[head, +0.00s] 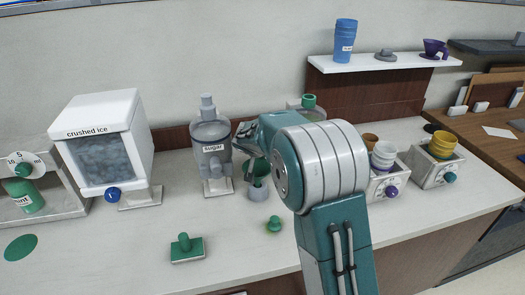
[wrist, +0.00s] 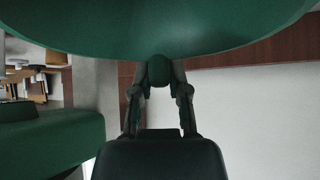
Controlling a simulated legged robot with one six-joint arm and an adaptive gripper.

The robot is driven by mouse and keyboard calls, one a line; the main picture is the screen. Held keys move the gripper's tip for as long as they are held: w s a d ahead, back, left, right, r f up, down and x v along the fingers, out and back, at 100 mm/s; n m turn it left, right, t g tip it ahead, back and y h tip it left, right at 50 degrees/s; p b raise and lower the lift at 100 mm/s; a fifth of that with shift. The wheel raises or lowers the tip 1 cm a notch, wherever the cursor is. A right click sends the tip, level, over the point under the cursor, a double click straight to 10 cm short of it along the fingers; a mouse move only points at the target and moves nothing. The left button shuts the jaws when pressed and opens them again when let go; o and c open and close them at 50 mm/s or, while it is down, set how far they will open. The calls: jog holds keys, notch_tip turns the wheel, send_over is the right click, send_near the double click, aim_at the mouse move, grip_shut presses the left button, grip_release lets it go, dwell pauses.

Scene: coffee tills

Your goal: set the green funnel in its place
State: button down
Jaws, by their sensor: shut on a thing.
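The green funnel (head: 261,170) is in the head view, left of my arm, in front of the sugar dispenser. Its wide green bowl (wrist: 160,28) fills the top of the wrist view. My gripper (wrist: 160,72) is shut on a small dark green knob at the funnel's side. In the head view my gripper (head: 250,150) is partly hidden by my own wrist. A small grey holder (head: 258,194) stands on the counter directly below the funnel. I cannot tell whether the funnel touches it or hangs just above.
The sugar dispenser (head: 211,148) stands close behind-left. A crushed ice box (head: 101,140) is further left.

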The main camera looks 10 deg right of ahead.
jog(key=shift+f, duration=1.55)
jog(key=c, duration=0.5)
grip_release()
jog(key=shift+c, duration=0.2)
jog(key=v, duration=1.2)
